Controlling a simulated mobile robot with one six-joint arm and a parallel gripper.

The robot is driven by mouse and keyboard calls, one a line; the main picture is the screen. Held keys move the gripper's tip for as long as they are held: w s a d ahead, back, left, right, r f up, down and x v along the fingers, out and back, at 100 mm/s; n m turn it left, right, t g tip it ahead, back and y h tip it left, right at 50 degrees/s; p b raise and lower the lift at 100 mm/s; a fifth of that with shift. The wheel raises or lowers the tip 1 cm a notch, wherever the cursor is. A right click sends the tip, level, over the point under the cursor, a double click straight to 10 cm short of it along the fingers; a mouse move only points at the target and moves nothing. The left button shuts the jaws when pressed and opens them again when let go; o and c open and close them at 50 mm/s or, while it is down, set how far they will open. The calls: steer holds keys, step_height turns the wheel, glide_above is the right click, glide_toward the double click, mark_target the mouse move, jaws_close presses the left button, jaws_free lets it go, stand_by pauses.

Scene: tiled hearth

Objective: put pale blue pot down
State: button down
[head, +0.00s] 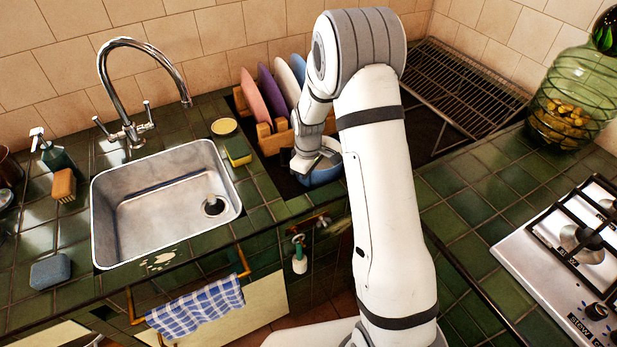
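A blue pot (325,177) shows in part behind my arm, low in front of the plate rack, at the dark recessed area of the counter. My gripper (313,166) is pointed down at its left side and touches or overlaps its rim in the picture. The fingers are small and partly covered, so I cannot tell whether they are closed on the rim. My arm hides the pot's right side, and I cannot see its underside or whether it rests on the surface.
A wooden rack (280,139) with several coloured plates stands just behind the pot. A steel sink (160,200) with a tall tap is to the left, with a sponge (238,151) between. A wire drainer (465,85), a green glass jar (570,100) and a stove (570,255) are right.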

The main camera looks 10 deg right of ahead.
steer(key=shift+f, duration=0.25)
steer(key=c, duration=1.7)
jaws_free()
steer(key=shift+r, duration=0.1)
step_height(320, 180, up, 12)
steer(key=s+d+r+m+t, duration=0.15)
steer(key=s+r+m, duration=0.25)
steer(key=s+r, duration=0.55)
steer(key=shift+s+d+r+m+t, duration=0.15)
steer(key=shift+s+d+r+m, duration=0.55)
steer(key=shift+s, duration=2.25)
steer(key=shift+s+d+r+m+t, duration=0.15)
steer(key=shift+s+m, duration=1.1)
steer(key=shift+s, duration=1.7)
steer(key=shift+s+d+r+m+t, duration=0.15)
steer(key=shift+s+d+r+m, duration=0.55)
steer(key=shift+s, duration=2.25)
steer(key=shift+a+f+m, duration=0.25)
steer(key=shift+a+f, duration=0.05)
steer(key=shift+a, duration=0.05)
